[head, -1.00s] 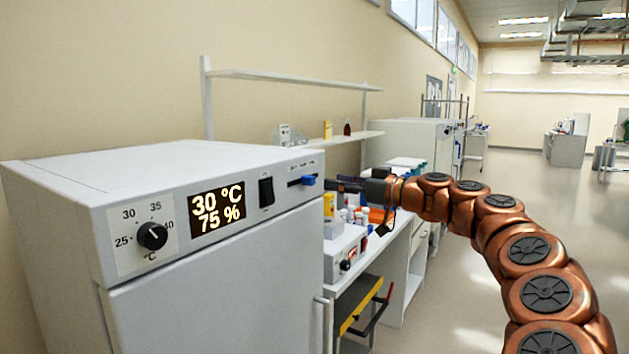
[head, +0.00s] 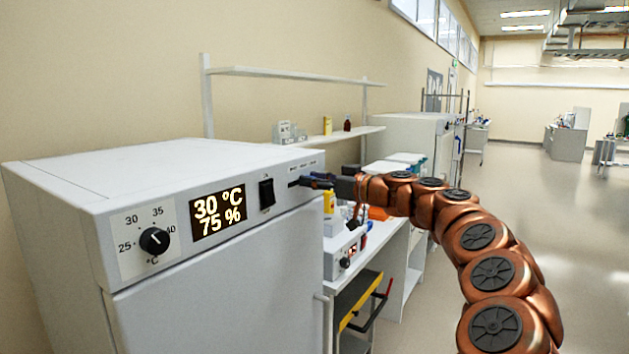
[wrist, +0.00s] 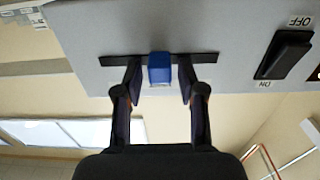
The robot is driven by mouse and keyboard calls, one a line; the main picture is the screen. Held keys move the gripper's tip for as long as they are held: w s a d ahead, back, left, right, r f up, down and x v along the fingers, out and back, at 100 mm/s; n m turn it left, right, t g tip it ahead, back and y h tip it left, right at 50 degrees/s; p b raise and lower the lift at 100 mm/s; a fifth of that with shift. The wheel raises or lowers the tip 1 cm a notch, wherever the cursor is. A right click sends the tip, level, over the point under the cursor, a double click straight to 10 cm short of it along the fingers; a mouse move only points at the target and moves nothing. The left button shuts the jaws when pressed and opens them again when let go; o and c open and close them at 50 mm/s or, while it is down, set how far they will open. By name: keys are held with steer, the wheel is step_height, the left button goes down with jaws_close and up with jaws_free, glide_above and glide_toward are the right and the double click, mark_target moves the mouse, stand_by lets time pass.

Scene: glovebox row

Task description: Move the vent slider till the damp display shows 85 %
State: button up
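The vent slider is a blue knob (wrist: 159,68) on a dark horizontal slot (wrist: 112,60), near the slot's middle in the wrist view. My gripper (wrist: 159,80) is open, one finger on each side of the knob, with a small gap visible on both sides. In the head view my gripper (head: 314,181) is at the upper right of the white cabinet front (head: 225,285), and its fingers largely hide the knob. The display (head: 218,212) reads 30 °C and 75 %.
A black rocker switch (head: 266,193) sits between display and slider. A round temperature dial (head: 154,240) is at the panel's left. Right of the cabinet, a bench holds bottles and a small device (head: 345,254). The floor (head: 575,240) at the right is clear.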

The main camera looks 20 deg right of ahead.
jaws_close()
stand_by(0.4)
